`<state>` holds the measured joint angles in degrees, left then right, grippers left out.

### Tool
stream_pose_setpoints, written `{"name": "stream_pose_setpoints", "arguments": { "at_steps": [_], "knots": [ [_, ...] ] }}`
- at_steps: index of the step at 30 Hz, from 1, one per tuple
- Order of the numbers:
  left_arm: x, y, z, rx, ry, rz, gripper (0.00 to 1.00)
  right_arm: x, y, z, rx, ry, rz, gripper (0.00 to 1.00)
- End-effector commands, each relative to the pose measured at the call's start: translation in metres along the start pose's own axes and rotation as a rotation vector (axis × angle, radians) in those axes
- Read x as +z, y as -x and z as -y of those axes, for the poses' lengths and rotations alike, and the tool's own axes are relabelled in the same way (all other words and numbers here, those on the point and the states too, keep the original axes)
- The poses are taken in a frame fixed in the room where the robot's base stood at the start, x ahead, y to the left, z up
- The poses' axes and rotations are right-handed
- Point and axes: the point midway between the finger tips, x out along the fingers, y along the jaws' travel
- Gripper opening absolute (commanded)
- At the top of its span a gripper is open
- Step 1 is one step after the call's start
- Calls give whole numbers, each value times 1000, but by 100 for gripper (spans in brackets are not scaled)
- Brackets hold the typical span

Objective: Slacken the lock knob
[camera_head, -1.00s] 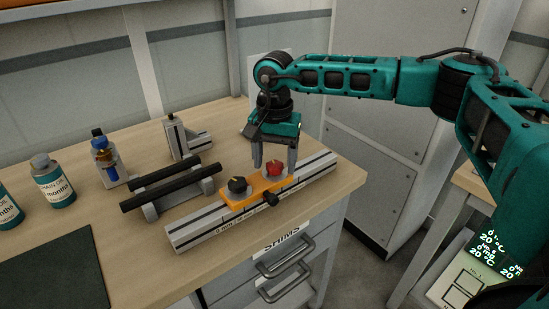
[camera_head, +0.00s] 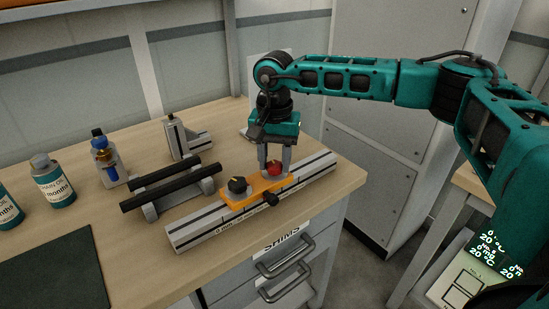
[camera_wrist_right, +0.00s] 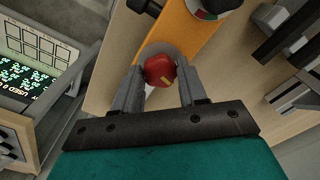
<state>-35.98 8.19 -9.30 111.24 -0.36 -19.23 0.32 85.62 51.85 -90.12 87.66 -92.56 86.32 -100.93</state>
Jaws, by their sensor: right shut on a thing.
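A red knob (camera_head: 275,168) stands on the right end of an orange carriage (camera_head: 240,203) on a grey slotted rail (camera_head: 195,235). It also shows in the right wrist view (camera_wrist_right: 160,70), with a yellow mark on its face. My right gripper (camera_head: 275,163) points down over it and is shut on it, one finger on each side. A black knob (camera_head: 237,185) with a pointer sits on the carriage's left end, and a small black side knob (camera_head: 271,198) sticks out of its front. My left gripper is not in view.
Two black bars (camera_head: 170,187) rest on a grey stand behind the rail. Bottles (camera_head: 53,180), a blue-and-orange dispenser (camera_head: 107,160) and a grey bracket (camera_head: 180,138) stand left and back. A dark mat (camera_head: 50,275) lies front left. The table's right end is clear.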

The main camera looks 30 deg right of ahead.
Motion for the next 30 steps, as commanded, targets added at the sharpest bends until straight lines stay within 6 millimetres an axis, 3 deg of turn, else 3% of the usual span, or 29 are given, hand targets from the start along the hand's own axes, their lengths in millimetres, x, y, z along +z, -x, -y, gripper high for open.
{"name": "stream_pose_setpoints", "arguments": {
  "at_steps": [18,30],
  "knots": [
    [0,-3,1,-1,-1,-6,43,0,0,-1,1,418,2,11],
    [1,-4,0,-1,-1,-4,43,0,0,-1,0,520,0,11]
  ]
}}
